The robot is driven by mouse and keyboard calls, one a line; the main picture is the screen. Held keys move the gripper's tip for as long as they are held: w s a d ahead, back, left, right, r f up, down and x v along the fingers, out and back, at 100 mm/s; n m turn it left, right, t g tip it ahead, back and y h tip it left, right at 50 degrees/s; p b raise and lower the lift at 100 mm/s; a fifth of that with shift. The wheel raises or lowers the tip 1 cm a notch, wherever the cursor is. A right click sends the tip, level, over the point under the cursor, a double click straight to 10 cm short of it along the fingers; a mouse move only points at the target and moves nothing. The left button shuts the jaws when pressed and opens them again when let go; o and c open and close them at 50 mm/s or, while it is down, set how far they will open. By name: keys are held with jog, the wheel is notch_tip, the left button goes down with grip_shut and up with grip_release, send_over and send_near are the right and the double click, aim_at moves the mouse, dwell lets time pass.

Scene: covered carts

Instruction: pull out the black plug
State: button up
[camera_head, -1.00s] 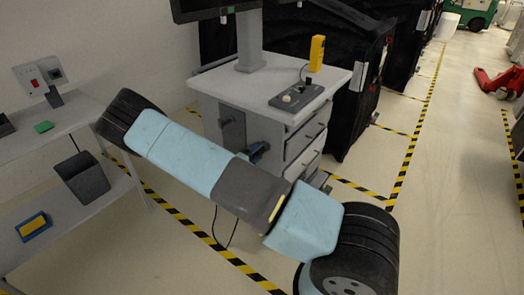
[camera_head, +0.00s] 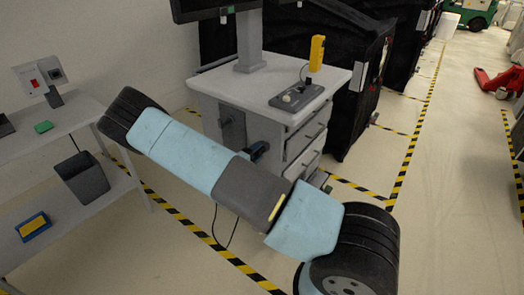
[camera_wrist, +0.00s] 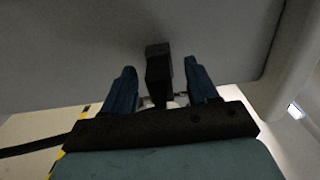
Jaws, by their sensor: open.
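The black plug (camera_wrist: 158,72) shows in the wrist view as a dark block against the grey side of the cart (camera_wrist: 80,50). My gripper (camera_wrist: 159,70) is open, with one blue finger on each side of the plug and a gap visible on both sides. In the head view, my gripper (camera_head: 258,150) is at the side of the white cart (camera_head: 262,90), mostly hidden behind my arm. The plug cannot be made out there. A grey box (camera_head: 232,128) is fixed on the cart's side, and a black cable hangs below.
A monitor stand, a yellow device (camera_head: 317,52) and a control box (camera_head: 297,97) are on the cart top. A shelf (camera_head: 80,125) with a dark bin (camera_head: 82,180) stands at left. Black covered carts (camera_head: 350,90) stand behind.

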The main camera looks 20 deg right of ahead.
jog(key=shift+c, duration=0.3)
grip_shut()
dwell(0.6)
jog(key=shift+s+a, duration=0.1)
jog(key=shift+a, duration=0.05)
jog(key=shift+v, duration=2.8)
